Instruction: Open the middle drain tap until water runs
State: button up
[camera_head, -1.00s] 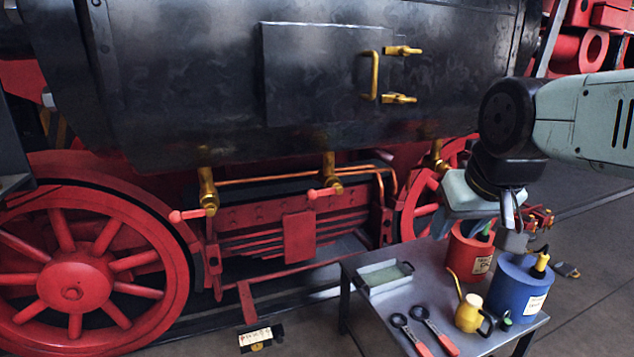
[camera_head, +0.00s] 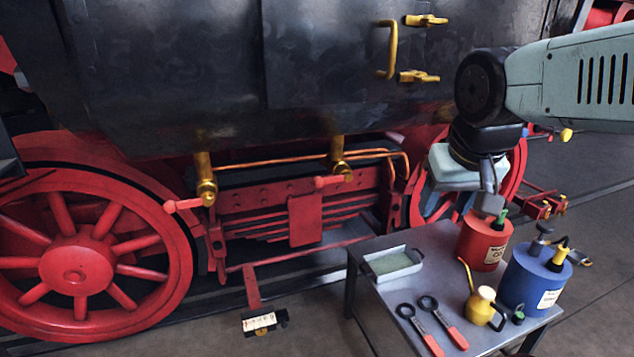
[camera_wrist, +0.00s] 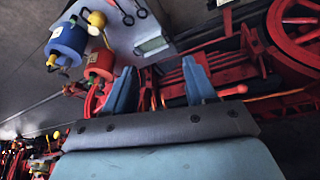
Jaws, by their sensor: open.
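The middle drain tap (camera_head: 340,165) is brass with a red lever pointing left, below the dark boiler casing; no water shows under it. A similar tap (camera_head: 205,188) with a red lever hangs further left. My gripper (camera_head: 489,204) is to the right of the middle tap, above the table's back edge and apart from the tap. In the wrist view its blue fingers (camera_wrist: 160,86) are spread with nothing held. A red lever with a brass end (camera_wrist: 236,90) shows beyond the right finger there; I cannot tell which tap it is.
A grey table (camera_head: 405,285) in front holds a shallow tray (camera_head: 393,263), red-handled wrenches (camera_head: 432,325), a yellow oil can (camera_head: 482,307), a red drum (camera_head: 484,240) and a blue drum (camera_head: 536,278). A large red wheel (camera_head: 75,275) stands at left. Floor left of the table is mostly clear.

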jog(key=w+a+f+m+g+h, duration=0.2)
jog(key=w+f+g+h, duration=0.1)
jog(key=w+f+h, duration=0.15)
jog(key=m+t+h, duration=0.3)
jog(key=t+h, duration=0.5)
jog(key=t, duration=0.3)
send_near(314, 184)
jog(key=x, duration=1.1)
jog(key=shift+w+d+f, duration=0.1)
jog(key=shift+w+d, duration=0.1)
jog(key=shift+w, duration=0.05)
jog(key=shift+a, duration=0.1)
grip_shut()
